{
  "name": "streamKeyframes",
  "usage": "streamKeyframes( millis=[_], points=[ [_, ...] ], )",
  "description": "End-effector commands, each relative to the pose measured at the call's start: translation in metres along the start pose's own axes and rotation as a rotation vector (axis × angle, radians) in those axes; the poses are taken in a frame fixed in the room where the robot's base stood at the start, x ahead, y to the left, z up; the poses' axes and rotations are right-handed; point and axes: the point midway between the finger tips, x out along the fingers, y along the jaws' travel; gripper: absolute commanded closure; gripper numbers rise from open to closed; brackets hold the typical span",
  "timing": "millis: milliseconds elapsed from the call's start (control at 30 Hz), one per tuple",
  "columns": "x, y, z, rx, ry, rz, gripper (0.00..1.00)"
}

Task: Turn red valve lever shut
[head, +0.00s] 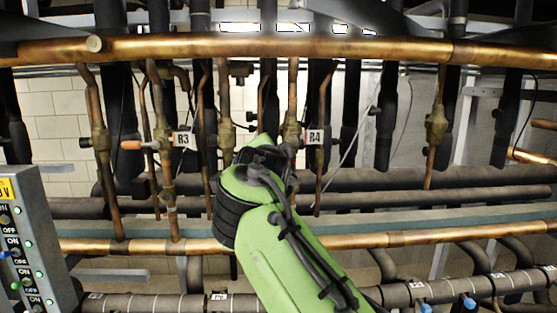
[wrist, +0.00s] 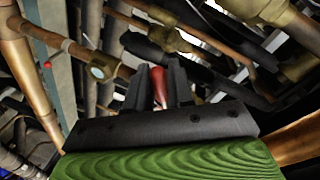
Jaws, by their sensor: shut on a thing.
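In the wrist view a red lever handle (wrist: 158,84) stands between the two dark fingers of my gripper (wrist: 156,74). The fingers are shut on it; only part of the red handle shows. In the head view my green arm reaches up to the pipes just left of the R4 label (head: 314,137). There it hides the fingers and the red lever. The valve body that the lever belongs to cannot be made out clearly.
A grey switch box (head: 28,235) stands at the lower left. Pipes crowd my gripper closely.

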Motion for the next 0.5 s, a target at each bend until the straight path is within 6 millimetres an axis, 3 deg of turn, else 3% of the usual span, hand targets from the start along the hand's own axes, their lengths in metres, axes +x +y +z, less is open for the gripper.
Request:
streamKeyframes(
  millis=[500],
  points=[
    [-0.004, -0.023, -0.005, 0.422, -0.086, 0.001, 1.00]
  ],
)
